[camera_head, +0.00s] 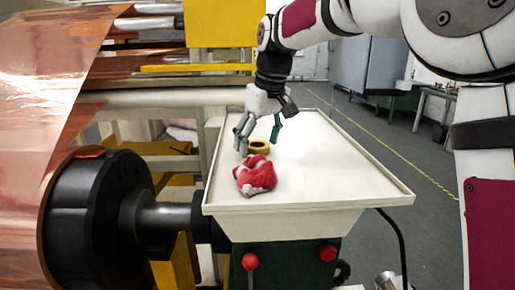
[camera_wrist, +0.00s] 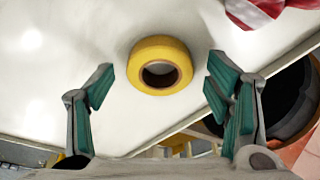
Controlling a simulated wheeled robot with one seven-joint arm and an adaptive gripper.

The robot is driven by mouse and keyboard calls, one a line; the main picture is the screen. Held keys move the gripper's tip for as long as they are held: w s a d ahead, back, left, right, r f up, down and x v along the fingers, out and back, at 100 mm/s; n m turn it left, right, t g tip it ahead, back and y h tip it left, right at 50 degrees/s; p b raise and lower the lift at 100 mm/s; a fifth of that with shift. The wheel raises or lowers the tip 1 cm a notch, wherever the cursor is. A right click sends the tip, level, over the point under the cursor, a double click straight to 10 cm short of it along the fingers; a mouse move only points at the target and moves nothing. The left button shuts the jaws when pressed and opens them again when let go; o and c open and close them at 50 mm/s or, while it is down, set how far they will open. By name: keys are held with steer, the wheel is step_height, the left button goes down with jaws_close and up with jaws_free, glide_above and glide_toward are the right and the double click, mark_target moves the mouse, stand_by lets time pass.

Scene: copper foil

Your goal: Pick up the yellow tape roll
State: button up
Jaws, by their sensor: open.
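The yellow tape roll (camera_wrist: 160,47) lies flat on the white tray top (camera_wrist: 60,100) in the wrist view, with its dark hole facing up. In the head view my gripper (camera_head: 260,139) is over the tray beside the roll. Nothing is between the fingers' pads.
A red and white crumpled object (camera_head: 256,176) lies on the tray in front of the roll. The tray has a raised rim (camera_head: 310,204). A large copper foil roll with a black hub (camera_head: 95,210) stands left of the tray. The tray's right side is clear.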

steer(key=c, duration=1.2)
steer(key=shift+r, duration=0.1)
